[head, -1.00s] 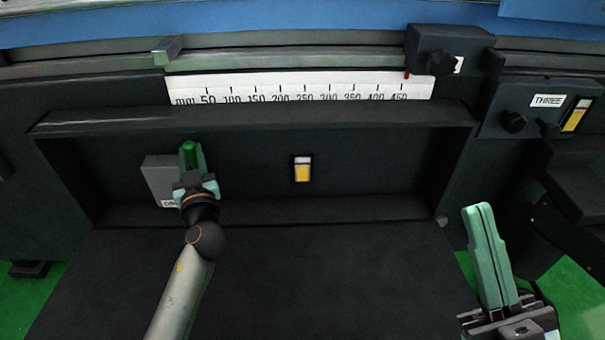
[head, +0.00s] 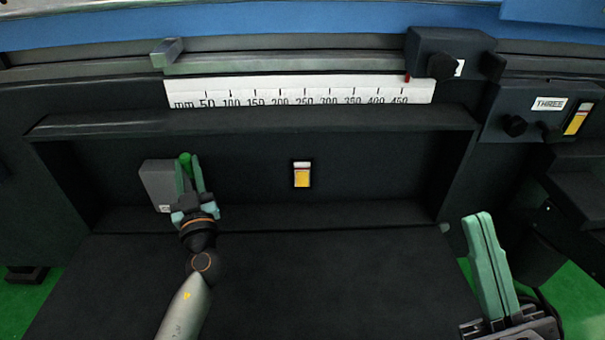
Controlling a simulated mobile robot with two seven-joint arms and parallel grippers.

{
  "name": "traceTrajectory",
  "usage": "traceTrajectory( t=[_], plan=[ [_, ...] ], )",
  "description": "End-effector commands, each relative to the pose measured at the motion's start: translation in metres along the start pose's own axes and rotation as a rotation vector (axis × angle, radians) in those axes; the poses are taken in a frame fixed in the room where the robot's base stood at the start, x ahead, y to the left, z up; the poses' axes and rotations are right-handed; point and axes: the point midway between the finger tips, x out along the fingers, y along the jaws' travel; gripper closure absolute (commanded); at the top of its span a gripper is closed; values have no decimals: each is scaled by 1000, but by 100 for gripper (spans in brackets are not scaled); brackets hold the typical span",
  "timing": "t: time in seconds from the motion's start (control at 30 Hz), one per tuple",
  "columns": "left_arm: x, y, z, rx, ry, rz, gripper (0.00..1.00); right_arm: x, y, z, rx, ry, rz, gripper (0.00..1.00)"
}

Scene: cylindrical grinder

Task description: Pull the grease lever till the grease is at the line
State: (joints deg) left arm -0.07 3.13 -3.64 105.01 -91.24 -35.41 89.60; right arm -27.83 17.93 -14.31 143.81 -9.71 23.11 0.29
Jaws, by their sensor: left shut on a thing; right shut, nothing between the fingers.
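The grease lever has a green knob (head: 185,158) and stands beside a grey box (head: 157,186) on the back wall of the dark recess. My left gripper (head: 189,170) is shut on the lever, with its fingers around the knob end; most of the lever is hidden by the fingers. A small level window (head: 302,174) sits on the recess wall to the right, yellow in its lower part and pale at the top. A line on it is too small to make out. My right gripper (head: 478,218) is shut and empty at the lower right, apart from the lever.
A white millimetre scale (head: 300,92) runs above the recess ledge (head: 250,121). A second yellow window (head: 577,117) and black knobs (head: 514,126) are on the right panel, by a label reading THREE. The recess is clear between the lever and its right wall.

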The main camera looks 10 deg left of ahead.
Motion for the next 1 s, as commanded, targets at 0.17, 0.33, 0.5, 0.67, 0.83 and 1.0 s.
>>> traceTrajectory(
  t=[0.17,0.33,0.5,0.67,0.83,1.0],
  plan=[
    [-5,-2,3,-9,7,-4,100,0,0,0,0,0,0,100],
    [-4,-1,3,-8,7,-3,100,0,0,0,0,0,0,100],
    [-8,-3,6,-11,30,-3,100,0,0,0,0,0,0,100],
    [-17,-6,8,-28,91,-1,100,0,0,0,0,0,0,100],
    [-23,-8,9,-43,134,-1,100,0,0,0,0,0,0,100],
    [-24,-8,9,-49,141,-1,100,0,0,0,0,0,0,100]
  ],
)
